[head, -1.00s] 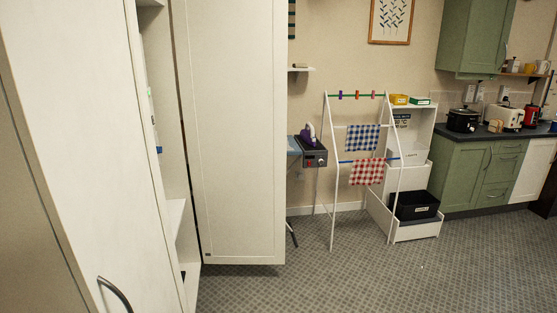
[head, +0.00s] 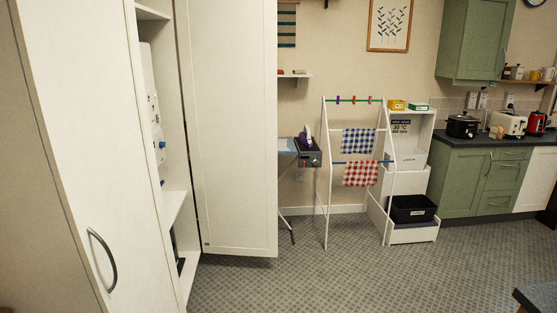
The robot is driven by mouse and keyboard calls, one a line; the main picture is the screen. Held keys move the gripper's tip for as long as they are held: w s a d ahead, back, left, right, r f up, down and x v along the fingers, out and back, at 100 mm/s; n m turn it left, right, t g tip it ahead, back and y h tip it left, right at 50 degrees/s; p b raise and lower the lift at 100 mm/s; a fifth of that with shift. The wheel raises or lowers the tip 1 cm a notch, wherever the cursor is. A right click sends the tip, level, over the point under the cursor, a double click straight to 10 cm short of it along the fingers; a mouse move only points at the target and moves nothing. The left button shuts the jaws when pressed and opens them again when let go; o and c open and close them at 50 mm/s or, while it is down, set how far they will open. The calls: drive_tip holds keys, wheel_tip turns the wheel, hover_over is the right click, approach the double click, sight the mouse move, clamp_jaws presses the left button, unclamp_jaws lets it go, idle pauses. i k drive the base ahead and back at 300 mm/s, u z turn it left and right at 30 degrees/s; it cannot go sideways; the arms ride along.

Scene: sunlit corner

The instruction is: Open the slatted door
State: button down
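No door with visible slats is in the head view. A plain white cabinet door (head: 75,140) with a curved grey handle (head: 103,260) fills the left side and looks shut. To its right, another plain white door (head: 228,130) stands swung open, with the cabinet's shelved inside (head: 165,100) showing between the two. Whether either is the task's door I cannot tell. My gripper is not in view.
Beyond the open door are an ironing board (head: 287,146) with an iron (head: 305,142), a drying rack (head: 325,190) with cloths, a white shelf unit (head: 412,232) and green cabinets (head: 463,185). A dark worktop corner (head: 537,297) shows lower right. The patterned floor (head: 350,285) between is clear.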

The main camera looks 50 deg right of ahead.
sight(228, 49)
drive_tip(key=u, duration=0.5)
drive_tip(key=k, duration=0.25)
drive_tip(key=z, duration=1.7)
drive_tip(key=i, duration=1.95)
drive_tip(key=u, duration=0.2)
